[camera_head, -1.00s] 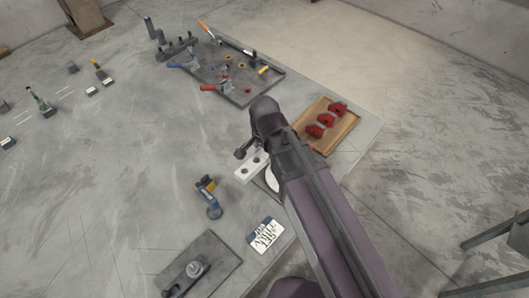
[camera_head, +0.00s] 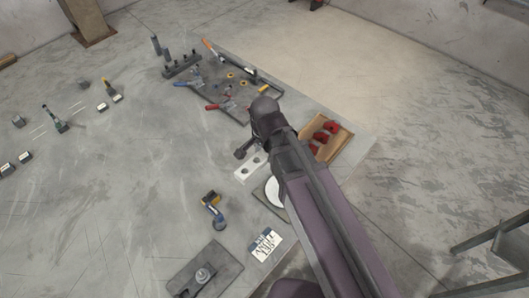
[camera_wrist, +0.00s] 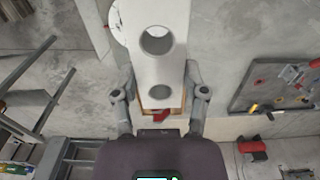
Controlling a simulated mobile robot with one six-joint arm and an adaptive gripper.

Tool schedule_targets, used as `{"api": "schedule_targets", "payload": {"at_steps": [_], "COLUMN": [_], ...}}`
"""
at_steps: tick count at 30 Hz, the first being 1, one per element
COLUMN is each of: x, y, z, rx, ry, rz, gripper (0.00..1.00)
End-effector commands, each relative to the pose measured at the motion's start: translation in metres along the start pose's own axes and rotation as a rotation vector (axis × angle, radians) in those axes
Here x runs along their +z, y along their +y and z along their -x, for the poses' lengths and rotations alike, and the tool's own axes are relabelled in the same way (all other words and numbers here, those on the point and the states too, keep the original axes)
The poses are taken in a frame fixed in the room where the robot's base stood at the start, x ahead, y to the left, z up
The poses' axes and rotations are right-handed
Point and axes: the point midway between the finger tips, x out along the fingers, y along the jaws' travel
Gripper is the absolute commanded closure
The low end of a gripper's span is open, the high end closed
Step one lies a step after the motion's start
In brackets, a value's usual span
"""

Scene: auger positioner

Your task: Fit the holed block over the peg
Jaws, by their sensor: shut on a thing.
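The holed block (camera_wrist: 175,60) is a white bar with two round holes in the wrist view, running away from my gripper (camera_wrist: 160,76). My gripper's two fingers are shut on its sides. In the head view the white block (camera_head: 246,172) shows under the end of my arm, partly hidden by it. A short upright peg-like post (camera_head: 203,275) stands on a dark flat plate (camera_head: 190,262) near the bottom of the head view. The block is apart from this post, up and to its right in the picture.
A grey fixture board with red and blue clamps (camera_head: 232,100) lies beyond my arm. A wooden tray (camera_head: 331,150) holds red parts. A white disc (camera_head: 272,190), a blue-yellow tool (camera_head: 214,209) and a printed card (camera_head: 264,244) lie nearby.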

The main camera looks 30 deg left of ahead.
Motion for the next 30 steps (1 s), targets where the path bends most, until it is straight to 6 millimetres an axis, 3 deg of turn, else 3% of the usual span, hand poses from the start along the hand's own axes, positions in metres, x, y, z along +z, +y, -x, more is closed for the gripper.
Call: {"api": "schedule_targets", "payload": {"at_steps": [1,9,30], "x": [0.0,0.0,0.0], "y": [0.0,0.0,0.0], "z": [0.011,0.024,0.025], "rx": [0.0,0.0,0.0], "ry": [-0.001,-0.001,-0.001], "rz": [0.0,0.0,-0.001], "gripper": [1.0,1.0,1.0]}}
